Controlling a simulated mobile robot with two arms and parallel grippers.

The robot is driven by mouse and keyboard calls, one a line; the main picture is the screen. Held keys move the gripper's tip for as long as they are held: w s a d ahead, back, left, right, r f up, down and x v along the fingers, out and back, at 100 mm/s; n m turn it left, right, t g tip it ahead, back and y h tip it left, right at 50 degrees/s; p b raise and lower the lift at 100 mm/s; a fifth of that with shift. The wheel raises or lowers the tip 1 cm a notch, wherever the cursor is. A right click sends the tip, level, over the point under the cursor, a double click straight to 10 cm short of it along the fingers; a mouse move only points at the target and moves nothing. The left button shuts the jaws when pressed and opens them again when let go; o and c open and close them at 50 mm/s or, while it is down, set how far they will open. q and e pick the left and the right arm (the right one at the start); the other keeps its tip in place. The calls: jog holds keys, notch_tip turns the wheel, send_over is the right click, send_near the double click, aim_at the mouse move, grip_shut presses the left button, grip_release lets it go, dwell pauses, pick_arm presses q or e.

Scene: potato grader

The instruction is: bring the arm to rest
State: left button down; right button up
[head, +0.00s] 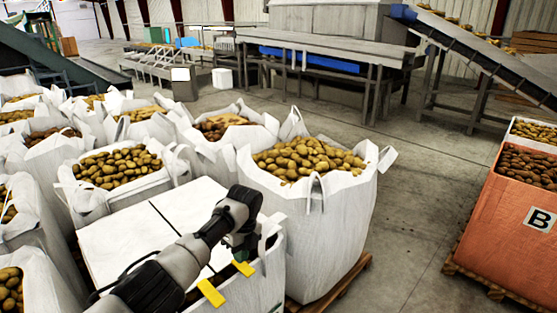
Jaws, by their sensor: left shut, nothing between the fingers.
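My left arm (180,262) reaches in from the bottom left. Its wrist bends down at the end. My left gripper (241,254) is dark, points downward and is shut and empty. It is in front of the large white bag of potatoes (318,235), over the near edge of a white container with flat white panels on top (150,228). I cannot tell whether it touches that edge. My right gripper is out of view.
Several white bags filled with potatoes crowd the left side. An orange crate marked B (490,225) stands on a pallet at the right. Bare concrete floor (415,190) lies between. Two yellow pieces (211,293) are near the arm. A sloping conveyor (480,55) and a long bench (320,42) stand behind.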

pick_arm(q)
jog(key=s+d+f+n+t+h, duration=0.1)
jog(key=s+d+f+n+h, duration=0.15)
jog(key=s+f+n, duration=0.55)
jog(key=s+d+f+n+t+h, duration=0.1)
jog(key=s+d+f, duration=0.35)
jog(key=s, duration=0.75)
jog(key=s+a+r+n+t+y, duration=0.1)
jog(key=s+a+r+n+t, duration=0.1)
jog(key=s+a+r+n, duration=0.5)
jog(key=s+a+r+n+t+y, duration=0.1)
jog(key=s+a+n, duration=0.6)
jog(key=s, duration=0.6)
notch_tip(320, 180, down, 27)
jog(key=d+g, duration=0.1)
jog(key=s+a+f+g, duration=0.1)
jog(key=s+a+f, duration=0.1)
jog(key=s+f, duration=1.3)
jog(key=shift+s+a+g, duration=0.25)
jog(key=shift+s+g, duration=0.05)
jog(key=shift+s, duration=0.45)
